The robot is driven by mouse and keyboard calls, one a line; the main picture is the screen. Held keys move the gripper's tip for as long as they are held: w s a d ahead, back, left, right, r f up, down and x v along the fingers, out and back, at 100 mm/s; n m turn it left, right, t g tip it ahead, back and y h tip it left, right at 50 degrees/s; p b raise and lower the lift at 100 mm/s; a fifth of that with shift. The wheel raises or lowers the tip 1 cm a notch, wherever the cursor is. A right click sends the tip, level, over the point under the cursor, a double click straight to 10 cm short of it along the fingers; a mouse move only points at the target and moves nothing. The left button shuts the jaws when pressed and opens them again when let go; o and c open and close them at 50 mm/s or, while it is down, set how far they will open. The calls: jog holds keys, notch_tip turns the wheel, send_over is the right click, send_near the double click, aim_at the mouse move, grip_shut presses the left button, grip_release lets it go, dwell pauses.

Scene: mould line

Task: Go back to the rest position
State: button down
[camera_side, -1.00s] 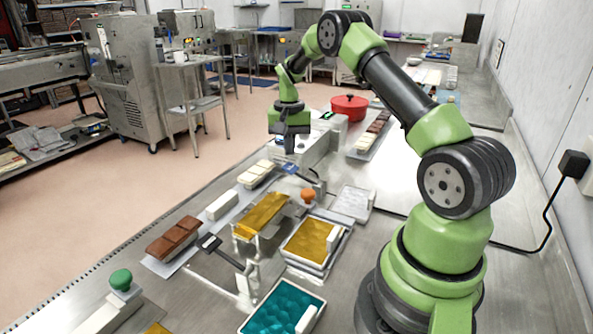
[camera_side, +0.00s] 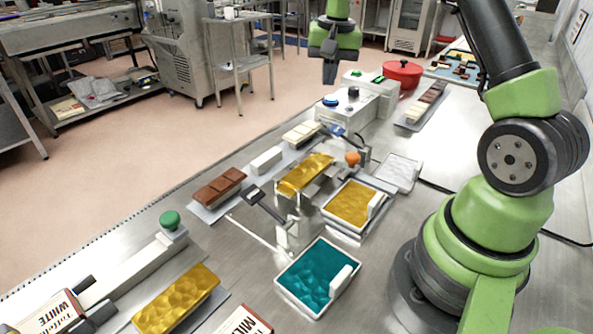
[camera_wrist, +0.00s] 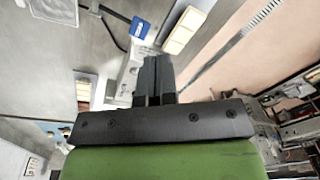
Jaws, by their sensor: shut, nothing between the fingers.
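My gripper (camera_side: 329,78) hangs in the air, pointing down, above and behind the white machine with a dark knob (camera_side: 352,103). Its dark fingers are together with nothing between them. In the wrist view the closed fingers (camera_wrist: 153,78) stick up from the dark bar across the middle. The gripper touches nothing that I can see. My upper arm links run out of the top of the side view.
A red pot (camera_side: 403,75) stands right of the gripper. The bench holds chocolate bars (camera_side: 220,187), a gold-filled tray (camera_side: 353,204), a teal-filled mould (camera_side: 314,276), a white tray (camera_side: 398,172) and a green button (camera_side: 170,220). Air around the gripper looks clear.

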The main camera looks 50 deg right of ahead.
jog(key=s+a+r+n+t, duration=0.4)
jog(key=s+a+r, duration=0.8)
jog(key=a, duration=0.4)
jog(key=s+a+f+n+t+y, duration=0.1)
jog(key=s+a, duration=0.3)
jog(key=s, duration=0.4)
jog(key=shift+s+a+n+t+y, duration=0.15)
jog(key=shift+n+t+y, duration=0.4)
jog(key=shift+n, duration=0.25)
